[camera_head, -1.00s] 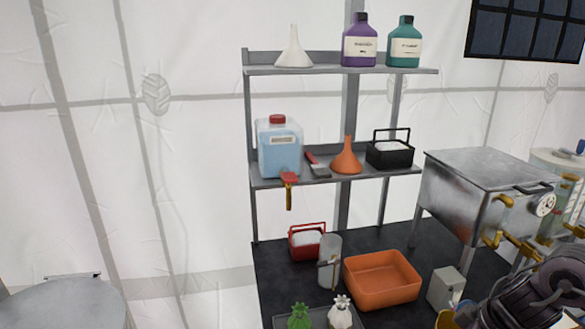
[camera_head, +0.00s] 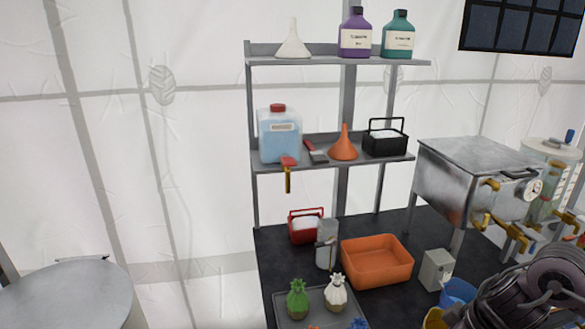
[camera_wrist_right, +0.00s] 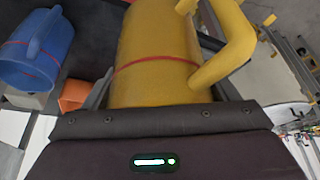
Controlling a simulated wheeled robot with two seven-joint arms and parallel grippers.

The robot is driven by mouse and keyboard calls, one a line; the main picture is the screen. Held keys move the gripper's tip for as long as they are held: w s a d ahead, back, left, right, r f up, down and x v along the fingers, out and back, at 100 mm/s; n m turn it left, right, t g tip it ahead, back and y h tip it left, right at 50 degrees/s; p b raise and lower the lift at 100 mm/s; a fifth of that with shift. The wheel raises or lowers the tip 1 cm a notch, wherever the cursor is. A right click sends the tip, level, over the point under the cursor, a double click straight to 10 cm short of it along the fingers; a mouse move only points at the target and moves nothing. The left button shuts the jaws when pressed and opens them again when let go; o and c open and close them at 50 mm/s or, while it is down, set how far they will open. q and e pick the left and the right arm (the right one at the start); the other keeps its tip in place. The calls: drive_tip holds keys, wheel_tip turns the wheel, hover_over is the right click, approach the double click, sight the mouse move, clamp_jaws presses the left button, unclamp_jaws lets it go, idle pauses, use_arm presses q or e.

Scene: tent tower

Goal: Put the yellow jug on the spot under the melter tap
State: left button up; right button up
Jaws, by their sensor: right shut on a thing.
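The yellow jug (camera_wrist_right: 160,50), with a red band and a thick handle, fills the middle of the right wrist view. My right gripper (camera_wrist_right: 165,88) is shut on it, one dark finger on each side. In the head view only a bit of the yellow jug (camera_head: 435,319) shows at the bottom edge, beside my right arm. The melter (camera_head: 475,180) is a silver metal box on legs at the right, with brass taps (camera_head: 485,220) low on its front. The spot under the tap cannot be made out; my arm covers part of that area. My left gripper is out of view.
A blue jug (camera_head: 457,292) and a grey box (camera_head: 436,270) stand near my right arm. An orange tub (camera_head: 377,262) and a tray (camera_head: 283,308) with pineapple-shaped pieces are on the dark table. A clear-walled tank (camera_head: 548,175) stands right of the melter.

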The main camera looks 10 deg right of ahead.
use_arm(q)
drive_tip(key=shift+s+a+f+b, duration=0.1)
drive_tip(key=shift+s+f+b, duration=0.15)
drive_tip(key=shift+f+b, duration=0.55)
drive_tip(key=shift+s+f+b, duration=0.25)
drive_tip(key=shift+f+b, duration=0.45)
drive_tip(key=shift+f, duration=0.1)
use_arm(e)
drive_tip(key=a+r+m, duration=0.1)
drive_tip(key=a, duration=1.3)
drive_tip(key=shift+a, duration=0.15)
drive_tip(key=w+m+h, duration=0.1)
drive_tip(key=w+m, duration=0.1)
drive_tip(key=m, duration=0.1)
drive_tip(key=w+m+t+h, duration=0.1)
drive_tip(key=w+m, duration=0.1)
drive_tip(key=shift+w+m, duration=0.1)
drive_tip(key=shift+m, duration=0.3)
